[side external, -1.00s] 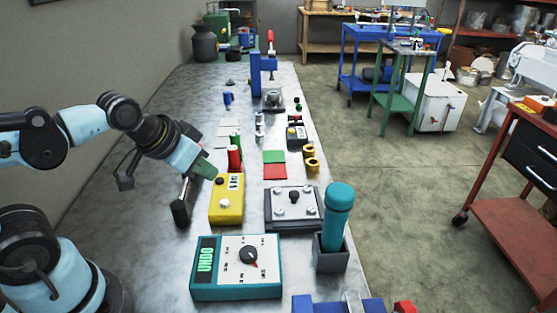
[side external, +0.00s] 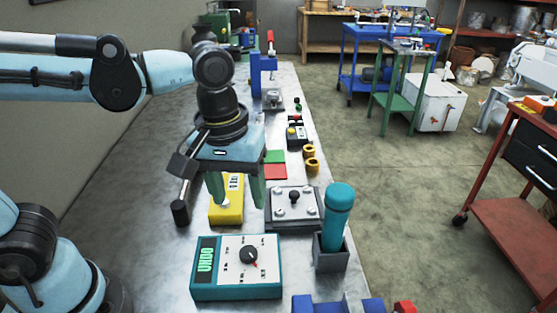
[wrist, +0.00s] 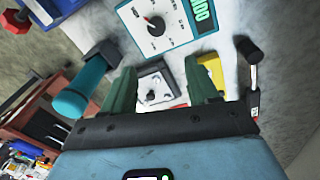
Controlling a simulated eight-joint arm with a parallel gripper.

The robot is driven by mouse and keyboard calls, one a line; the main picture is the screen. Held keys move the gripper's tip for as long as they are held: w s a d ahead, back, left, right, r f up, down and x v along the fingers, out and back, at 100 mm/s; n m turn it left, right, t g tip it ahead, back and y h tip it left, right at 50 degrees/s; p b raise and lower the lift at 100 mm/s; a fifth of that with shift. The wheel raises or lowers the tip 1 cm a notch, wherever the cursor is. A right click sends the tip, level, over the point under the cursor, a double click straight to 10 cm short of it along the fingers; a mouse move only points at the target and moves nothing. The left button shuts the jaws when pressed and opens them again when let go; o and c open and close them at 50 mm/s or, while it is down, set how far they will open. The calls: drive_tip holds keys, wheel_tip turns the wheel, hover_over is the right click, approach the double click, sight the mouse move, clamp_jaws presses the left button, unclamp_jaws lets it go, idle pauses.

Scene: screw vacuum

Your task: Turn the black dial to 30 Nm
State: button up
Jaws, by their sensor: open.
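The black dial (side external: 249,254) sits on the white face of a teal box (side external: 279,291) near the front of the bench. A red pointer mark on it points to the lower right in the side view. A green display (side external: 206,258) is at the box's left. In the wrist view the dial (wrist: 155,25) is at the top. The numbers round it are too small to read. My gripper (side external: 238,204) is open and empty, pointing down, above and behind the box. Its green fingers are apart in the wrist view (wrist: 163,90), and nothing touches the dial.
A teal cylinder (side external: 339,210) stands upright in a grey holder (side external: 331,259) at the right. A blue and red item (side external: 340,304) is at the front edge.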

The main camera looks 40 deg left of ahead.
sight(248, 253)
drive_tip(key=shift+n+g, duration=0.5)
drive_tip(key=shift+s+d+f, duration=0.1)
drive_tip(key=shift+d+f, duration=0.2)
drive_tip(key=shift+f, duration=1.65)
drive_tip(key=shift+s+d+f, duration=0.15)
drive_tip(key=shift+d+f, duration=0.15)
drive_tip(key=shift+f, duration=1.6)
drive_tip(key=shift+s+d+f, duration=0.1)
drive_tip(key=shift+d+f, duration=0.2)
drive_tip(key=shift+f, duration=1.65)
drive_tip(key=c, duration=1)
